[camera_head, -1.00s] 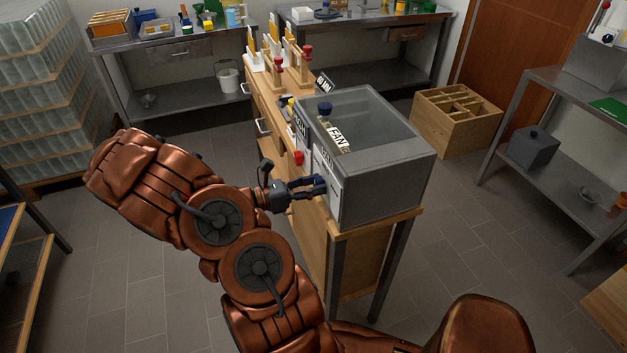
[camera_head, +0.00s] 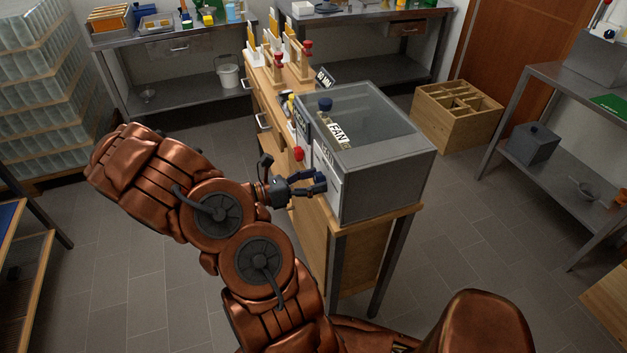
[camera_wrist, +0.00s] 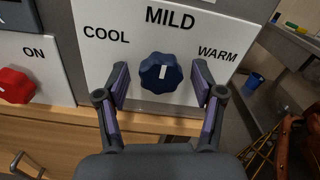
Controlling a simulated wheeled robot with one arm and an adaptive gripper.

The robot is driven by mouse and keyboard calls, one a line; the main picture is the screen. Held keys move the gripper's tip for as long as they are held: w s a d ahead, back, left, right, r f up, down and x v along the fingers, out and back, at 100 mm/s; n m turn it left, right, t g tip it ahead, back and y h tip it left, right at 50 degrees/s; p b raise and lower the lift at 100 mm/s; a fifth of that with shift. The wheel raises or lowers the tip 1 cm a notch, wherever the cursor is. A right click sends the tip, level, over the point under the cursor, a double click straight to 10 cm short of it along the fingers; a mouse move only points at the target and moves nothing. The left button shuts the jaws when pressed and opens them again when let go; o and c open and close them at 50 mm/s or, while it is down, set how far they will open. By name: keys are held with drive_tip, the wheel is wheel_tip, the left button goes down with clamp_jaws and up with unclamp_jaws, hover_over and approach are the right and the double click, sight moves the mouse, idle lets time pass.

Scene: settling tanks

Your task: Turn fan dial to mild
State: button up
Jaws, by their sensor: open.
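The blue fan dial (camera_wrist: 161,73) sits on a white panel (camera_wrist: 112,70) and shows in the wrist view. Its white mark stands nearly upright, toward the word MILD; COOL is to the left and WARM to the right. My gripper (camera_wrist: 161,84) is open, with one finger on each side of the dial and visible gaps between. In the head view my gripper (camera_head: 316,182) is at the front of the grey, glass-topped fan box (camera_head: 385,185). The dial itself is hidden there.
A red knob (camera_wrist: 15,85) beside the word ON is left of the dial panel; it also shows in the head view (camera_head: 298,153). The box stands on a wooden-topped bench (camera_head: 378,218). A wooden crate (camera_head: 458,128) is on the floor behind. Floor at left is open.

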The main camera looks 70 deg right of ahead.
drive_tip(key=v, duration=1.2)
idle(0.6)
drive_tip(key=s+a+r+m+t+y, duration=0.3)
drive_tip(key=a+t+y, duration=0.1)
drive_tip(key=a, duration=0.7)
drive_tip(key=s+a+r+m+t+y, duration=0.2)
drive_tip(key=a+r+m+t+y, duration=0.1)
drive_tip(key=a, duration=0.8)
drive_tip(key=s+a+r+m+t+y, duration=0.3)
drive_tip(key=a+m+t+y, duration=0.1)
drive_tip(key=a, duration=0.7)
drive_tip(key=shift+s+a+r+m+t+y, duration=0.25)
drive_tip(key=shift+s+a+m+t+y, duration=0.1)
drive_tip(key=shift+m+y, duration=0.15)
drive_tip(key=shift+c, duration=0.2)
